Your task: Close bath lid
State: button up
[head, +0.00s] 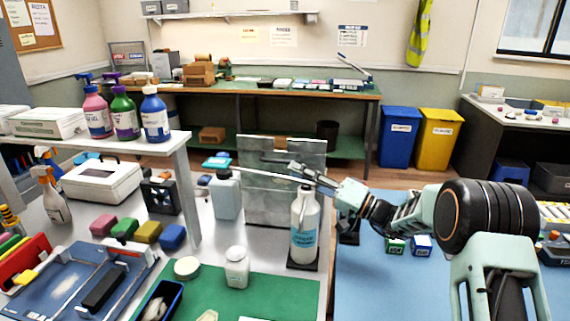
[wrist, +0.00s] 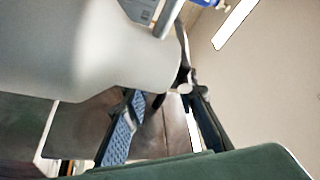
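A grey metal panel (head: 284,150) stands upright at the back of the near bench in the head view. It looks like the raised bath lid, but I cannot be sure. My gripper (head: 303,174) is in front of its right part, above a white spray-type bottle (head: 305,228). A thin pale bar (head: 262,173) runs left from beside the fingers across the panel. In the wrist view my gripper (wrist: 160,128) has its two fingers apart, with a brownish-grey surface behind the gap. No held object shows between them. Whether a finger touches the panel cannot be told.
A white jar (head: 237,267) stands on the green mat (head: 265,294). A white case (head: 102,182) and coloured blocks lie farther left. A blue surface (head: 385,285) on the right has open room.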

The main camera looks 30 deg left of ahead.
aim_at(280, 169)
jog(key=shift+x, duration=2.35)
grip_shut()
